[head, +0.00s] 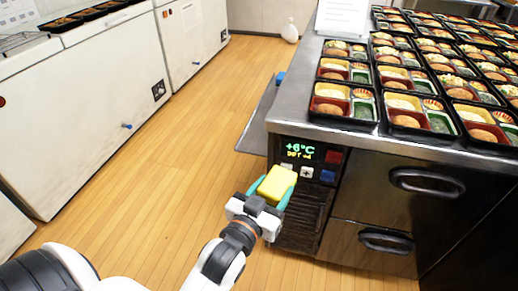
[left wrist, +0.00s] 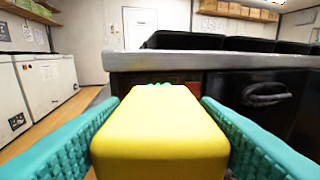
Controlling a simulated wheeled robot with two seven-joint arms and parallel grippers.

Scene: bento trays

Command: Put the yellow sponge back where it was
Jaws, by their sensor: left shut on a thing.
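The yellow sponge (head: 277,184) is held between the teal fingers of my left gripper (head: 271,190), in front of the steel counter's control panel (head: 309,160). In the left wrist view the sponge (left wrist: 160,135) fills the middle, with a teal finger (left wrist: 60,140) on each side. The sponge is below the level of the counter top (left wrist: 200,60) in that view. My right gripper is not in view.
The steel counter (head: 270,122) carries several filled bento trays (head: 330,107) near its edge. A grey side shelf (head: 257,125) juts out at its left. White chest freezers (head: 90,105) stand at the left. The wooden floor (head: 175,145) between is clear.

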